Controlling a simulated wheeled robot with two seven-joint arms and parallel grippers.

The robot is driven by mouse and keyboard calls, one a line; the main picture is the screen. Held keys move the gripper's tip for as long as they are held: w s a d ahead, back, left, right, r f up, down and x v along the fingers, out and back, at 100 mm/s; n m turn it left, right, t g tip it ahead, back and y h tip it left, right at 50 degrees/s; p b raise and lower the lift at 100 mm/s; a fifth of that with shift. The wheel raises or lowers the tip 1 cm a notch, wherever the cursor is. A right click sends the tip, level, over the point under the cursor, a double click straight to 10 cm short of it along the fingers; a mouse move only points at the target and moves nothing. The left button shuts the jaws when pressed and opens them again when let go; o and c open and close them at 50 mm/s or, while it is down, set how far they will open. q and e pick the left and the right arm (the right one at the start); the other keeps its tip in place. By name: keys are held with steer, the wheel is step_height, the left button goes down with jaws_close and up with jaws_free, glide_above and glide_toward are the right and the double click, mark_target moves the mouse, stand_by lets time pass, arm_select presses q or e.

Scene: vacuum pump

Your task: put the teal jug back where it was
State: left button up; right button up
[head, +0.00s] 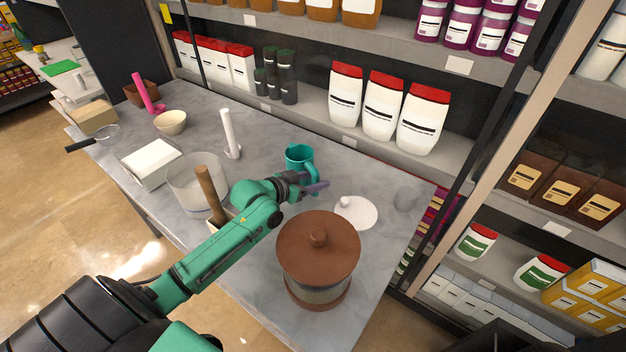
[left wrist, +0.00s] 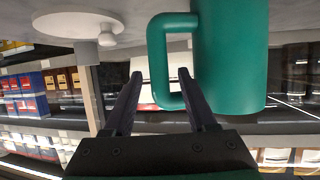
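The teal jug (head: 298,156) stands upright on the grey table, toward the shelf side. In the left wrist view the jug (left wrist: 232,60) appears upside down, with its handle (left wrist: 157,62) facing my gripper. My left gripper (head: 318,187) is at the handle side of the jug. In the left wrist view the left gripper (left wrist: 160,76) is open, its fingers spread to either side of the handle's upright bar. I cannot tell whether either finger touches it. My right gripper is not in view.
A brown lidded pot (head: 318,250) stands in front of the jug. A white round lid (head: 357,212) lies to its right. A white upright holder (head: 231,135), a clear round container (head: 197,180) and a white box (head: 150,160) stand to the left. Stocked shelves (head: 340,122) line the back.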

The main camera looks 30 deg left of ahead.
arm_select(q)
steer(key=shift+s+a, duration=0.25)
steer(key=shift+s, duration=0.2)
steer(key=b+v, duration=0.1)
steer(key=v, duration=1)
steer(key=shift+d+r, duration=0.15)
steer(key=shift+r, duration=0.05)
steer(key=shift+r, duration=0.1)
